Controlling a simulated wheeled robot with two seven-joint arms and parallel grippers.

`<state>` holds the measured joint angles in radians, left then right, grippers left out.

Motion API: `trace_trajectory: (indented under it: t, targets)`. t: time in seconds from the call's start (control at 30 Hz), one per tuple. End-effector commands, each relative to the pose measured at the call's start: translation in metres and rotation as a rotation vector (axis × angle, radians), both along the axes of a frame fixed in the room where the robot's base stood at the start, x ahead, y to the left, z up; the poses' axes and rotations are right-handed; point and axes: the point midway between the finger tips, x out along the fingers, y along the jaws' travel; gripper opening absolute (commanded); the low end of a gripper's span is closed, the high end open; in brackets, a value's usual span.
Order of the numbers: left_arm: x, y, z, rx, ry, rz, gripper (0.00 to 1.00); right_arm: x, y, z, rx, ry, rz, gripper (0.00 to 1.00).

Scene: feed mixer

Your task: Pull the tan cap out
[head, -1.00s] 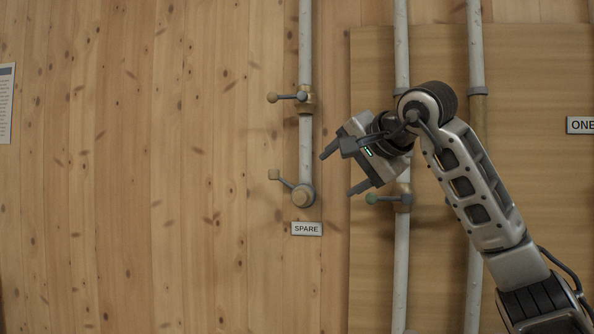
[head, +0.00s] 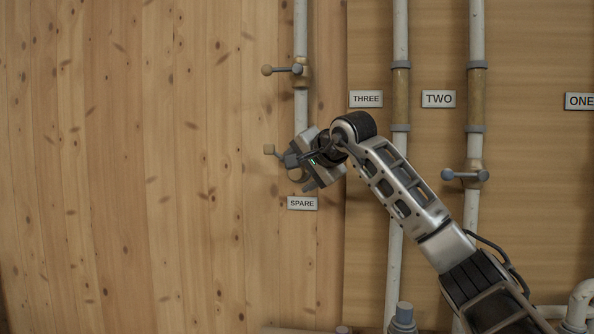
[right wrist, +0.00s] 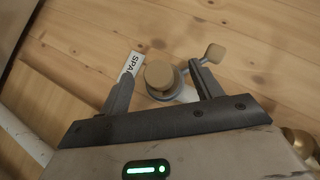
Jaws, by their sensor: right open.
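The tan cap (right wrist: 159,75) is a round disc on the lower end of the spare pipe, with a blue-grey ring behind it. In the head view the cap (head: 296,175) is largely hidden by my right gripper (head: 297,173). My right gripper also shows in the right wrist view (right wrist: 163,72), open, with one finger on each side of the cap. Gaps show between the fingers and the cap, so it is not gripped. My left gripper is in neither view.
A lever with a tan knob (right wrist: 214,53) sticks out close beside one finger. The SPARE sign (head: 302,203) is just below the cap. Another valve lever (head: 283,70) is higher on this pipe. Pipes stand to the right; the wooden wall at left is clear.

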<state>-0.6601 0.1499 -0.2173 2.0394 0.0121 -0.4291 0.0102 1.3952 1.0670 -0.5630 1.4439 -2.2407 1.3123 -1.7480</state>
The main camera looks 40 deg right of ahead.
Motion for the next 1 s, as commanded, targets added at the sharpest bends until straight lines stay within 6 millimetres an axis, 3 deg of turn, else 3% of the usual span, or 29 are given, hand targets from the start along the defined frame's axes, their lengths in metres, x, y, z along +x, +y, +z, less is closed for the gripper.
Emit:
trace_trajectory:
  t: [0.43, 0.47, 0.63, 0.67, 0.7, 0.8, 1.0]
  targets:
    - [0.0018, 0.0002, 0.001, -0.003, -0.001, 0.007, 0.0, 0.011, -0.0023, -0.0054, -0.001, 0.0, 0.0, 0.65]
    - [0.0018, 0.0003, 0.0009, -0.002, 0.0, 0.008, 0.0, 0.0109, -0.0023, -0.0054, -0.001, 0.0, 0.0, 0.62]
    - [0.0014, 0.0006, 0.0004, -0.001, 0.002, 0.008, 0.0, 0.0108, -0.0023, -0.0054, -0.001, 0.0, 0.0, 0.16]
    - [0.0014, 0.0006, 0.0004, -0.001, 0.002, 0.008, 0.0, 0.0107, -0.0023, -0.0053, -0.001, 0.0, 0.0, 0.16]
    - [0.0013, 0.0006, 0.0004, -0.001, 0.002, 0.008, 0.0, 0.0107, -0.0023, -0.0053, -0.001, 0.0, 0.0, 0.35]
    - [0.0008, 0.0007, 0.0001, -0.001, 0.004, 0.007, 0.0, 0.0107, -0.0023, -0.0052, -0.001, 0.0, 0.0, 0.14]
    - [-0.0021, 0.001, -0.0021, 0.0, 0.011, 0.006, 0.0, 0.0098, -0.0014, -0.0047, 0.0, -0.001, 0.0, 0.14]
